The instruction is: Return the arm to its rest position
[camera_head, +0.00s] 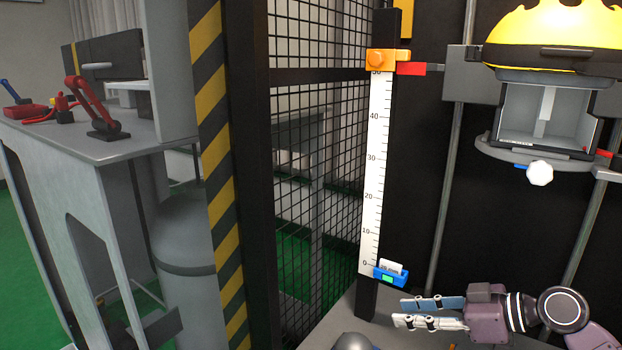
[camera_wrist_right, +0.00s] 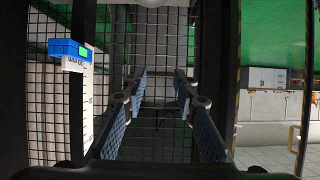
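My right gripper (camera_head: 400,312) is at the lower right of the head view, its two fingers pointing left. It is empty and open; the wrist view shows a clear gap between the fingers of the gripper (camera_wrist_right: 159,82). It is just below and right of the blue device (camera_head: 390,276) at the foot of the white scale (camera_head: 374,170). In the wrist view the blue device (camera_wrist_right: 68,50) is left of the fingers and apart from them. My left gripper is not in view.
A drop carriage with a yellow top (camera_head: 550,35) hangs at the upper right. An orange block with a red pointer (camera_head: 411,69) is at the scale's top. A black mesh fence (camera_head: 318,150) and striped post (camera_head: 213,130) stand left. A grey bench (camera_head: 105,148) is farther left.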

